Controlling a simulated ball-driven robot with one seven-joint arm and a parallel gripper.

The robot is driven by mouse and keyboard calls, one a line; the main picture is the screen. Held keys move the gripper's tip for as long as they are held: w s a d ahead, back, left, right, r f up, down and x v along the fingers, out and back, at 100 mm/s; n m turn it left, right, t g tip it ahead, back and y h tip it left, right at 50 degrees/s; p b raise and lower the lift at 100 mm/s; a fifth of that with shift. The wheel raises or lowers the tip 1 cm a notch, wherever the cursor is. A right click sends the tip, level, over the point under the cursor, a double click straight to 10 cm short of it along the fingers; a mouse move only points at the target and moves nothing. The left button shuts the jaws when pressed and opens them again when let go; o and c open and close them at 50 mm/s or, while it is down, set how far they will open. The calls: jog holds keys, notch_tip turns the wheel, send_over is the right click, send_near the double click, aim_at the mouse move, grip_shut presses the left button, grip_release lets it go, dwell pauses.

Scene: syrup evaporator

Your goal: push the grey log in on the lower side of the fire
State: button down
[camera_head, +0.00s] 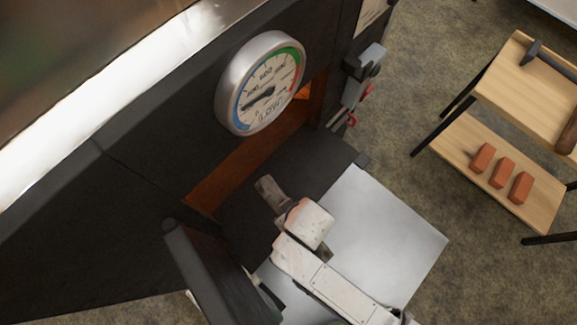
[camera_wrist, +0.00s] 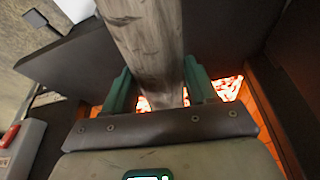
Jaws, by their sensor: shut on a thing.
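A grey, weathered log (camera_head: 270,191) is in my gripper (camera_head: 285,210), over the dark sill before the fire mouth (camera_head: 235,165). In the wrist view the log (camera_wrist: 146,38) runs between the two green fingers (camera_wrist: 157,85), which are shut on it. Its upper end there is cut off by the frame edge. Glowing embers of the fire (camera_wrist: 228,88) show beside and behind the fingers. In the head view only a small orange glow (camera_head: 303,92) shows, right of the gauge; the gauge and front wall hide most of the fire.
A round gauge (camera_head: 262,84) sticks out above the mouth. A dark door panel (camera_head: 207,268) stands open at lower left. A bright metal plate (camera_head: 385,235) lies below the sill. Red-handled tools (camera_head: 350,112) hang at right. A wooden shelf (camera_head: 460,150) holds bricks (camera_head: 502,172).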

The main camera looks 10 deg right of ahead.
jog(key=shift+s+a+f, duration=0.3)
jog(key=shift+a+f+b, duration=0.15)
jog(key=shift+b, duration=0.15)
jog(key=w+a+f+b, duration=0.1)
jog(key=w+b, duration=0.1)
jog(key=w+a+f+b, duration=0.1)
jog(key=w+a+b, duration=0.1)
jog(key=b, duration=0.1)
jog(key=w+a+f+b, duration=0.1)
jog(key=w+f+b, duration=0.1)
jog(key=shift+w+a+b, duration=0.15)
jog(key=shift+w+b, duration=0.2)
jog(key=shift+w+a+f+b, duration=0.35)
jog(key=shift+w+a+f, duration=0.1)
jog(key=shift+w+f, duration=0.2)
jog(key=shift+r, duration=0.1)
jog(key=shift+c, duration=1.2)
grip_release()
